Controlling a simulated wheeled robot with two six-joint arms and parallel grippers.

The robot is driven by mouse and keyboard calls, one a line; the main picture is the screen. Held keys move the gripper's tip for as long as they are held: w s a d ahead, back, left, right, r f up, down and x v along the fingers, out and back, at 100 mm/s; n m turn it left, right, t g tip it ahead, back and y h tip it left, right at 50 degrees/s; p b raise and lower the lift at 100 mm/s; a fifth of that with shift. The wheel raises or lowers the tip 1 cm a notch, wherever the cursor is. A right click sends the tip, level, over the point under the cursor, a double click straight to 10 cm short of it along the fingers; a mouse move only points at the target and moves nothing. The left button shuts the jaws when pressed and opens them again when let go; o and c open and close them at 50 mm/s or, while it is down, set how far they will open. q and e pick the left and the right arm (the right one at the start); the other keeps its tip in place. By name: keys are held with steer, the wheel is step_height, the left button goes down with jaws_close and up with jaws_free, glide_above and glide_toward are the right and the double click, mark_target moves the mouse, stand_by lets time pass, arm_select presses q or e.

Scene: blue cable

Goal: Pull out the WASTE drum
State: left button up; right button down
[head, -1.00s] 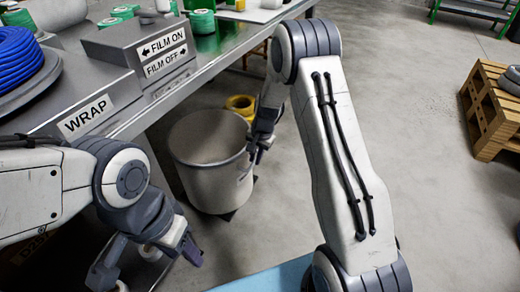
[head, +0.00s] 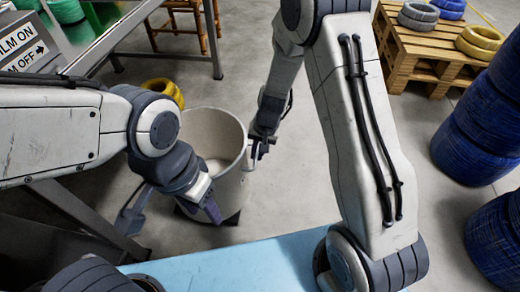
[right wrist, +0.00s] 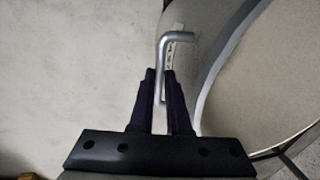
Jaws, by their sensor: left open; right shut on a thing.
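The WASTE drum, a pale grey open-topped bin (head: 232,192), stands upright on the floor in the middle of the head view, with its lower left hidden behind my left gripper. In the right wrist view, its curved wall and rim (right wrist: 225,70) fill the right side. My right gripper (head: 256,152) is shut on the drum's bent metal handle (right wrist: 179,37); the fingers (right wrist: 160,88) close around its upright part. A white label behind the handle is mostly covered. My left gripper (head: 172,216) is open and empty, in front of the drum's lower left in the picture.
The metal workbench (head: 112,35) is at upper left. A yellow coil (head: 163,90) lies just behind the drum. A wooden pallet (head: 410,55) with coils is at upper right, and stacked blue coils (head: 485,130) stand at right. Floor between the drum and pallet is clear.

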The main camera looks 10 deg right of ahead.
arm_select(q)
steer(key=shift+d, duration=0.4)
arm_select(e)
steer(key=shift+d, duration=0.5)
steer(key=c, duration=0.9)
jaws_free()
steer(key=shift+s, duration=0.1)
arm_select(q)
step_height(320, 180, up, 6)
steer(key=p, duration=0.6)
arm_select(e)
steer(key=r, duration=0.3)
steer(key=d+r, duration=0.1)
steer(key=r, duration=0.6)
steer(key=shift+s+d+r, duration=0.15)
steer(key=shift+s+d, duration=0.2)
arm_select(q)
steer(key=shift+r, duration=0.1)
